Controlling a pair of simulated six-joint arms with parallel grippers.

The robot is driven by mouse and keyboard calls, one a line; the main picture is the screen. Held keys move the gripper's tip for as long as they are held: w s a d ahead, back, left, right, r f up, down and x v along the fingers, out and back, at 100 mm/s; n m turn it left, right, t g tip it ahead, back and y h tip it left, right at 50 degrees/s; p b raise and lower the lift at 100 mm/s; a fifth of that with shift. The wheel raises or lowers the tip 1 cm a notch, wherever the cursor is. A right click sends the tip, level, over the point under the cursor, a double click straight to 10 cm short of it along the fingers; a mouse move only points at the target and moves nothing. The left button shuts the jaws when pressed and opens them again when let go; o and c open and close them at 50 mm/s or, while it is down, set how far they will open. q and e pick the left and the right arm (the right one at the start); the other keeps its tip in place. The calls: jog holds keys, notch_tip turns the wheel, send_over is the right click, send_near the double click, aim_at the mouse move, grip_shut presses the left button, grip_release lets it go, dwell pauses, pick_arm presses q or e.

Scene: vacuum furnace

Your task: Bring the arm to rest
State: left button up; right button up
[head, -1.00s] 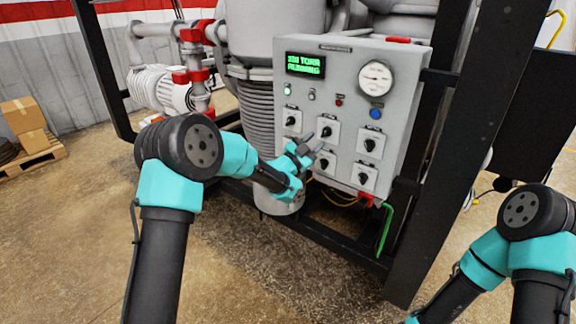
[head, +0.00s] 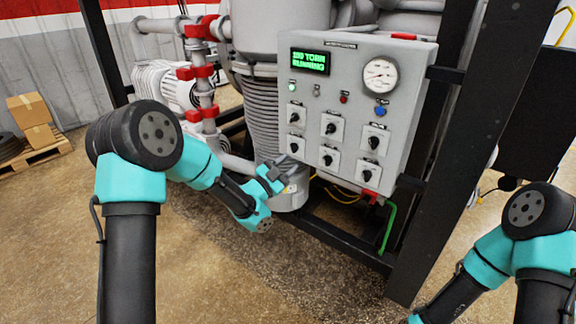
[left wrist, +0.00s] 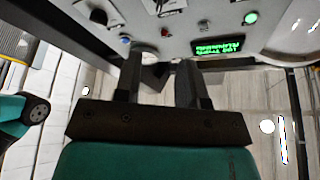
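My left gripper (head: 276,172) is below and left of the grey control panel (head: 408,115), clear of it and empty. In the left wrist view its two fingers (left wrist: 160,82) are apart with nothing between them. My left arm (head: 165,165) is bent at the elbow and reaches forward from the lower left. My right arm (head: 525,235) shows at the lower right; its gripper is out of view.
The panel carries several black knobs (head: 332,127), a round gauge (head: 380,75) and a lit green display (head: 310,62). A black frame post (head: 455,130) stands right of it. Ribbed vessel piping (head: 262,115) is behind the gripper. Floor (head: 220,270) in front is clear.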

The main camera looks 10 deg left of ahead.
pick_arm(q)
jog(key=s+a+f+n+g+y, duration=0.2)
jog(key=s+f+n+y, duration=0.1)
jog(key=f, duration=0.6)
jog(key=s+a+f+n+g+y, duration=0.1)
jog(key=s+f+n+g+y, duration=0.2)
jog(key=f, duration=0.6)
jog(key=s+a+f+n+g+y, duration=0.2)
jog(key=s+f+n, duration=0.15)
jog(key=f, duration=0.55)
jog(key=s+f+n+g, duration=0.3)
jog(key=s+f, duration=0.3)
jog(key=s, duration=0.6)
jog(key=s+a+f+n+g+y, duration=0.1)
jog(key=s+f+n+g, duration=0.2)
jog(key=s+f+g, duration=0.3)
jog(key=s, duration=0.5)
jog(key=shift+s+f+g, duration=0.2)
jog(key=shift+s+g, duration=0.1)
jog(key=shift+s, duration=0.05)
jog(key=shift+a, duration=0.1)
dwell(2.6)
